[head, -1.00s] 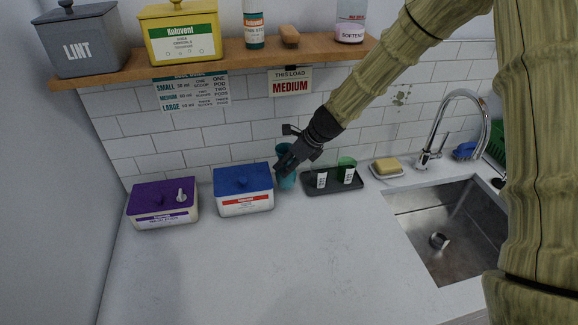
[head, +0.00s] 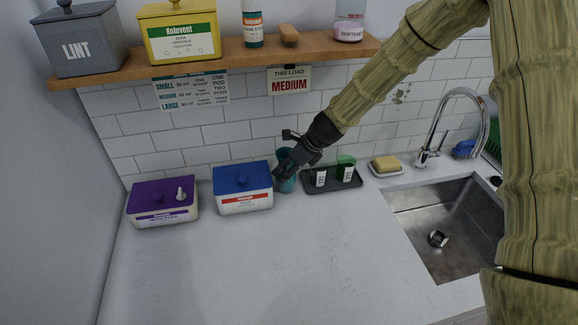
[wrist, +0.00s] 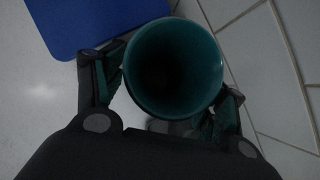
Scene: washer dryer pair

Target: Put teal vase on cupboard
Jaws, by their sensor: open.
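The teal vase (head: 286,184) stands upright on the white counter against the tiled wall, between the blue-lidded box and the dark tray. My gripper (head: 281,172) is at the vase and hides part of it in the head view. In the wrist view I look down into the round mouth of the vase (wrist: 173,68). The fingers of my gripper (wrist: 165,100) are open, one on each side of the vase. I cannot tell whether either finger touches it. No cupboard can be made out in these views.
The blue-lidded box (head: 243,190) stands close on the left, with a purple-lidded box (head: 163,203) beyond it. The dark tray (head: 333,188) with small cups is close on the right. A wooden shelf (head: 225,57) with containers hangs above. The front counter is clear; a sink (head: 445,225) lies right.

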